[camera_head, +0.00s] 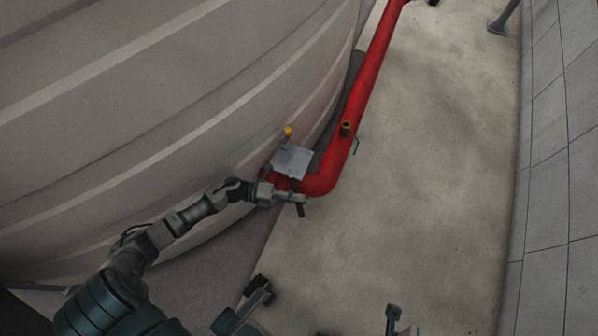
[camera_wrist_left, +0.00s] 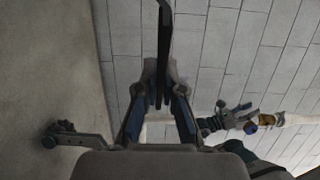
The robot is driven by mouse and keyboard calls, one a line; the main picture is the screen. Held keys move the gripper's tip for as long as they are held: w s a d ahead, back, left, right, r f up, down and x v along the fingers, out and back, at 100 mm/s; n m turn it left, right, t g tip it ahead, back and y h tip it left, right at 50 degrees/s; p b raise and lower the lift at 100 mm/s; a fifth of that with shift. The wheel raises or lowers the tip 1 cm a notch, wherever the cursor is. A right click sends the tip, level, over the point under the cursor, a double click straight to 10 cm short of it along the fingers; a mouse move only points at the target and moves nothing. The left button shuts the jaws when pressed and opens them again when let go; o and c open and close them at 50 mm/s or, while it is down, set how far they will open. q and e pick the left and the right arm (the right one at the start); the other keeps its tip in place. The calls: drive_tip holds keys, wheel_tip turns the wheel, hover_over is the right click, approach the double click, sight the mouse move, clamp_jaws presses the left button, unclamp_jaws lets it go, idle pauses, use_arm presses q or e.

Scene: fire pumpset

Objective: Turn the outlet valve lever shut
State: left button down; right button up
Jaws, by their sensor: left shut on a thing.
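The dark lever of the outlet valve is a long black bar in the left wrist view (camera_wrist_left: 164,45). In the head view, its dark end (camera_head: 300,211) sticks out beside the elbow of the red pipe (camera_head: 322,182). My left gripper (camera_head: 286,197) reaches in from the left at that elbow. In the left wrist view its two fingers (camera_wrist_left: 161,95) are closed around the bar. The valve body is mostly hidden behind the gripper and a grey square plate (camera_head: 292,161). A dark jointed shape, apparently my right arm's end (camera_wrist_left: 235,118), shows at right in the wrist view; its fingers are unclear.
A large grey ribbed tank wall (camera_head: 180,90) stands at left, close behind my left arm. A yellow knob (camera_head: 288,131) and a brass-coloured stub (camera_head: 346,129) stick up near the pipe. Open concrete floor (camera_head: 430,160) lies right of the pipe, before a tiled wall (camera_head: 560,150).

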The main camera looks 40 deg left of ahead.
use_arm(q)
drive_tip(key=shift+a+f, duration=0.1)
drive_tip(key=shift+f, duration=0.05)
drive_tip(key=c, duration=1.3)
unclamp_jaws()
